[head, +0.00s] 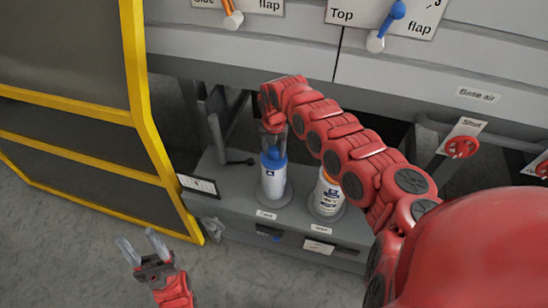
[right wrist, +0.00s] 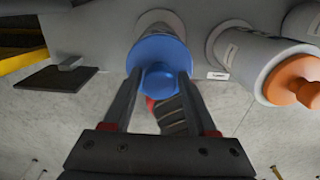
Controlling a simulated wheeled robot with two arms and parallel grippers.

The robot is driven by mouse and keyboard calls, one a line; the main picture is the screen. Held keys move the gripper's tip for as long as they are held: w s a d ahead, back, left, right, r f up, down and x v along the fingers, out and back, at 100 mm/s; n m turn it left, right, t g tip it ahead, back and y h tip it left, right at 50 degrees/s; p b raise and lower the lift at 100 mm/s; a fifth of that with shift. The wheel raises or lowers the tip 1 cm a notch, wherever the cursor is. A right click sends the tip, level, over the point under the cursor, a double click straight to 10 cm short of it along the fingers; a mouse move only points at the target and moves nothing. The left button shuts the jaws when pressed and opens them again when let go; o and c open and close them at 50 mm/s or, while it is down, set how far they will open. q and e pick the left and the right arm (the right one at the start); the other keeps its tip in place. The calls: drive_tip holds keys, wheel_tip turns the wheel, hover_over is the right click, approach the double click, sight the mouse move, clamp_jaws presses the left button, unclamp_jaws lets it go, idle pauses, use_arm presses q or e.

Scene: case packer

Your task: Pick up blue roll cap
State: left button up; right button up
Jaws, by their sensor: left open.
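The blue roll cap (head: 273,161) sits on top of a white roll canister (head: 272,184) on the low grey shelf in the head view. In the right wrist view the cap (right wrist: 160,50) has a round knob facing the camera. My right gripper (head: 273,137) is directly above the cap. Its fingers (right wrist: 160,78) lie on either side of the knob; whether they press on it I cannot tell. My left gripper (head: 140,247) is open and empty, low over the floor at the left, away from the cap.
A second white canister (head: 327,197) stands just right; its orange cap (right wrist: 292,82) shows in the right wrist view. A yellow-framed guard (head: 150,110) is at the left. Grey machine panels with flap levers overhang the shelf (head: 300,232). A red shut valve (head: 460,147) is at the right.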

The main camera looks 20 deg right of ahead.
clamp_jaws()
